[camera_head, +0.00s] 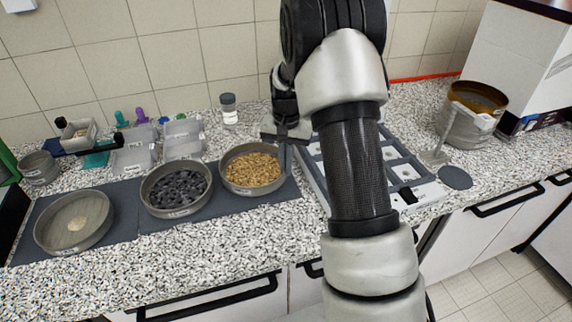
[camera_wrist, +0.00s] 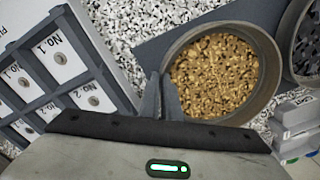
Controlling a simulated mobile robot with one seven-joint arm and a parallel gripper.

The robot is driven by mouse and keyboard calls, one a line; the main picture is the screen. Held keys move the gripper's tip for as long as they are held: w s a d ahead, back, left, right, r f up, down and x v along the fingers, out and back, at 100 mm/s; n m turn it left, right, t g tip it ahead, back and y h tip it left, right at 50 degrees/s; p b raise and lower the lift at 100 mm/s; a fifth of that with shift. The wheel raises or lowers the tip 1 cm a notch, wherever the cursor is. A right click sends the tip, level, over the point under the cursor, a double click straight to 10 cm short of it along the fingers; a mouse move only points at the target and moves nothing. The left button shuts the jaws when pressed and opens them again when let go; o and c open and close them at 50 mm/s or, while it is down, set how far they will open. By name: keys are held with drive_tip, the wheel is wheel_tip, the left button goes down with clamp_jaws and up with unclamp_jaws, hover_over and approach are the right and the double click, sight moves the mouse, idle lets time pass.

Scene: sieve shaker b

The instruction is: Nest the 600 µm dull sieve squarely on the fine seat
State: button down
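Three round grey sieves stand in a row on the dark mat: one with a pale patch of material (camera_head: 62,238), one with dark stones (camera_head: 152,209) and one with golden grains (camera_head: 228,184). I cannot read their labels, so I cannot tell which is 600 µm. My gripper (camera_head: 284,157) points down at the right rim of the golden-grain sieve. In the wrist view my narrowly spaced fingers (camera_wrist: 163,92) meet the near left wall of that sieve (camera_wrist: 270,62). Whether they clamp it is unclear. I cannot identify the fine seat; my arm hides part of the counter.
A sieve stack with a brass-coloured top (camera_head: 462,132) stands at the right, near a dark disc (camera_head: 455,177). A compartment tray marked No. 1 and No. 2 (camera_wrist: 90,62) lies beside my gripper. Clear boxes (camera_head: 132,160) and a jar (camera_head: 229,116) stand behind the sieves.

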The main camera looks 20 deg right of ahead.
drive_tip(key=shift+f+b, duration=0.35)
drive_tip(key=shift+f, duration=0.2)
idle(0.8)
drive_tip(key=c, duration=1.9)
unclamp_jaws()
drive_tip(key=shift+r+p, duration=2.3)
drive_tip(key=shift+r, duration=1.2)
